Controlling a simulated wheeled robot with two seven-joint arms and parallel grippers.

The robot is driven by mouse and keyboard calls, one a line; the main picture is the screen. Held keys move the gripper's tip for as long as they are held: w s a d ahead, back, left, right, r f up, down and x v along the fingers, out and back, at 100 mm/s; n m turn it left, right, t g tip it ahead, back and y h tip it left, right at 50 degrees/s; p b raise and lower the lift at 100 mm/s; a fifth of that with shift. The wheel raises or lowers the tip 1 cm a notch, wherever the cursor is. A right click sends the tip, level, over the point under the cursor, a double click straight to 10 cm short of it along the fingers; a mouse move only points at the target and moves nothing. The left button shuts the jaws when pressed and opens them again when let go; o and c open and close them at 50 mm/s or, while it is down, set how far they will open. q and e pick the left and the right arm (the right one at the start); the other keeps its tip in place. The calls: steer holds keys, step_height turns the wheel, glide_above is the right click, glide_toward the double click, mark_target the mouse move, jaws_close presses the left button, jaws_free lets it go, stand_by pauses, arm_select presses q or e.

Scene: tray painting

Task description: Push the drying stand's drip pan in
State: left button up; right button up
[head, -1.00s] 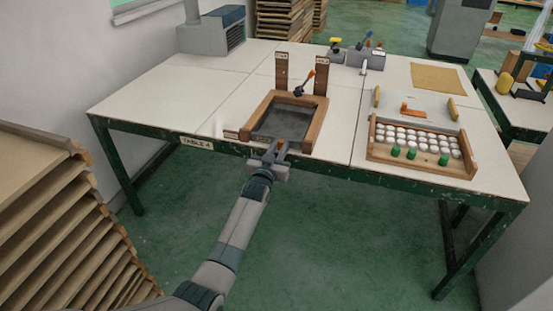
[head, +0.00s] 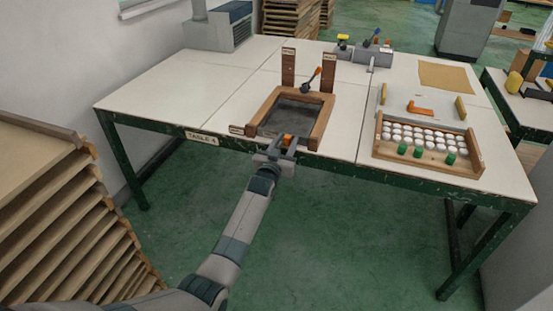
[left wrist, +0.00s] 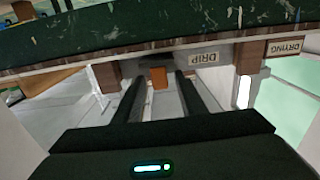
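The drying stand (head: 318,128) is a wooden frame with two upright posts at the front middle of the table. Its dark drip pan (head: 293,117) lies inside the frame. An orange tab (head: 289,140) shows at the stand's front edge, and it also shows in the left wrist view (left wrist: 160,78). My left gripper (head: 283,152) is just in front of the stand. In the left wrist view its two dark fingers (left wrist: 160,86) are apart, one on each side of the tab with gaps between. My right gripper is out of view.
The table (head: 215,85) has a green front edge (head: 170,133) just below the gripper. A wooden tray (head: 430,165) of white and green pieces lies at the right. A grey box (head: 372,58) stands behind. A wooden rack (head: 60,215) is at the left.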

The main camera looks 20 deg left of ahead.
arm_select(q)
steer(key=s, duration=1.7)
steer(key=shift+a, duration=0.25)
steer(key=shift+w, duration=0.1)
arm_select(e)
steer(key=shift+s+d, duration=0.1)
